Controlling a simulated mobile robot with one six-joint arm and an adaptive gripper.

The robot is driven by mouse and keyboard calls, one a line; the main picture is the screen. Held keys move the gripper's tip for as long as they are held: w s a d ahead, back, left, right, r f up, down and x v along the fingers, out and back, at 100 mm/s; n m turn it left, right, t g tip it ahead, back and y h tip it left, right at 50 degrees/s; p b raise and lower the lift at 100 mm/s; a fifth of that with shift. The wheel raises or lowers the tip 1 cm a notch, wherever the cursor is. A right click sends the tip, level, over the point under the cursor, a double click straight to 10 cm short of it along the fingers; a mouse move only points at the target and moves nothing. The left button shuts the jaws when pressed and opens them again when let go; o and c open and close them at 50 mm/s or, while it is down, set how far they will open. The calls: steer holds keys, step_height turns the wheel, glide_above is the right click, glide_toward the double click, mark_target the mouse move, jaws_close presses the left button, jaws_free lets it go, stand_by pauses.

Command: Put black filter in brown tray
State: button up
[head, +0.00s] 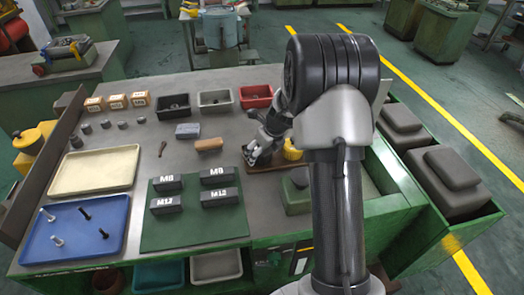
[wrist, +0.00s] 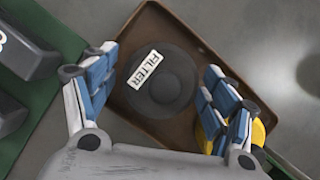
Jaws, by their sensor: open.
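The black filter (wrist: 172,86) is a dark round piece with a white "FILTER" label. In the wrist view it lies in the brown tray (wrist: 150,20), near its middle. My gripper (wrist: 160,64) is open, with one blue-padded finger on each side of the filter and gaps between. In the head view my gripper (head: 262,153) is low over the brown tray (head: 247,166), right of the table's middle. The filter cannot be made out there behind the fingers.
A yellow round part (head: 293,151) is at the tray's right, close to one finger. A green mat (head: 190,236) with black labelled blocks is at front left. A brown block (head: 209,145) lies left of the tray. Small bins (head: 215,99) stand behind.

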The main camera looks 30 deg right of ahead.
steer(key=s+a+r+n+p, duration=0.2)
steer(key=s+a+r+n, duration=0.15)
steer(key=r, duration=0.55)
steer(key=s+a+r+n+p, duration=0.2)
steer(key=s+r+n, duration=0.25)
steer(key=r, duration=0.45)
steer(key=s+a+r+n, duration=0.4)
steer(key=s+a+n, duration=0.1)
steer(key=s+n, duration=0.2)
steer(key=s+a+r+n, duration=0.4)
steer(key=s+n, duration=0.3)
steer(key=s, duration=0.1)
steer(key=s+a+n, duration=0.2)
steer(key=s+n, duration=0.8)
steer(key=n, duration=0.1)
steer(key=shift+s+f+n+h, duration=0.15)
steer(key=shift+s+n+h, duration=0.2)
steer(key=shift+n+h, duration=0.05)
